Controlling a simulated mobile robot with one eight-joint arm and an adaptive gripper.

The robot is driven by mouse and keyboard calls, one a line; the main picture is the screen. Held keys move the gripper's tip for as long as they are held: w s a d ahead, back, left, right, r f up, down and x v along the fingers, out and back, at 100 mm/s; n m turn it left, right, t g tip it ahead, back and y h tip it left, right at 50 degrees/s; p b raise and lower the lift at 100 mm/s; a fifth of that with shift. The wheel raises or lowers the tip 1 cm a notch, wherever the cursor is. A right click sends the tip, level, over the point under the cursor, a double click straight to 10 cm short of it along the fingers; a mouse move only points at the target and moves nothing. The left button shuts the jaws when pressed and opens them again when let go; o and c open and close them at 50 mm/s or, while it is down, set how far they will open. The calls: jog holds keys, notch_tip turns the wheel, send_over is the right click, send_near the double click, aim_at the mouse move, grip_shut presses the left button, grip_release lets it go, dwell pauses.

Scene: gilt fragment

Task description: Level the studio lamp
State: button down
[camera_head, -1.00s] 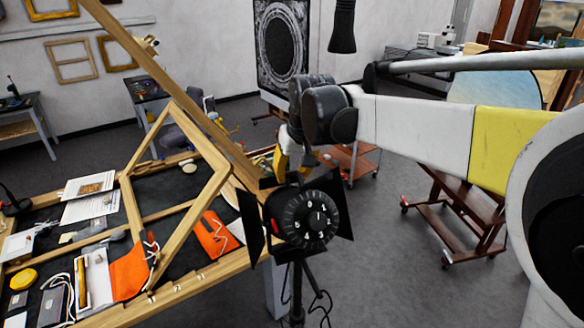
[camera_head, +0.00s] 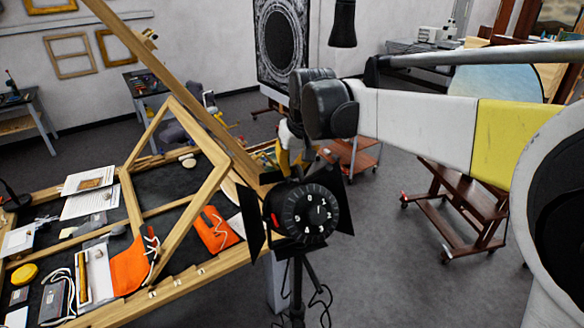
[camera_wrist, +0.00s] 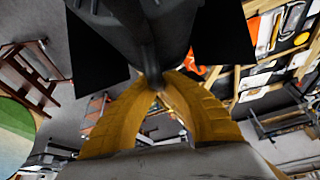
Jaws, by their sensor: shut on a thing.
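The studio lamp (camera_head: 309,213) is black, with a numbered round dial on its back facing the head camera. Its barn doors stick out on both sides, and the right one sits a little higher in the picture. It stands on a thin black stand (camera_head: 297,290). My gripper (camera_head: 288,163) is above the lamp head, its yellow fingers partly hidden by the lamp and my wrist. In the wrist view my gripper (camera_wrist: 157,86) is shut on a narrow dark part of the lamp (camera_wrist: 140,30). The exact hold and the lamp's front are hidden.
A worktable (camera_head: 185,289) with wooden frames, papers and orange cloths lies close on the left. A long slanted beam (camera_head: 165,80) rises behind the lamp. An orange trolley (camera_head: 354,158) and a brown easel base (camera_head: 460,210) stand farther back.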

aim_at(302, 179)
jog(key=shift+s+d+t, duration=0.1)
jog(key=shift+s+t, duration=0.15)
jog(key=shift+t, duration=0.05)
jog(key=shift+s+d+r+t+y+b, duration=0.15)
jog(key=shift+s+t+y+b, duration=0.1)
jog(key=shift+s+t+b, duration=0.3)
jog(key=shift+s+d+r+t+y+b, duration=0.1)
jog(key=shift+s+d+t+y+b, duration=0.1)
jog(key=shift+s+t+b, duration=0.3)
jog(key=shift+s+d+r+t+y+b, duration=0.15)
jog(key=shift+s+t+y+b, duration=0.1)
jog(key=shift+s+t+b, duration=0.3)
jog(key=shift+s+d+r+t+y+b, duration=0.1)
jog(key=shift+s+d+t+y+b, duration=0.15)
jog(key=shift+s+t+b, duration=0.45)
jog(key=shift+s+d+t+y+b, duration=0.25)
jog(key=shift+s+t+b, duration=0.3)
jog(key=shift+t, duration=0.25)
jog(key=c, duration=1.5)
grip_release()
jog(key=shift+s+r, duration=0.1)
jog(key=shift+o, duration=0.2)
jog(key=shift+r, duration=0.1)
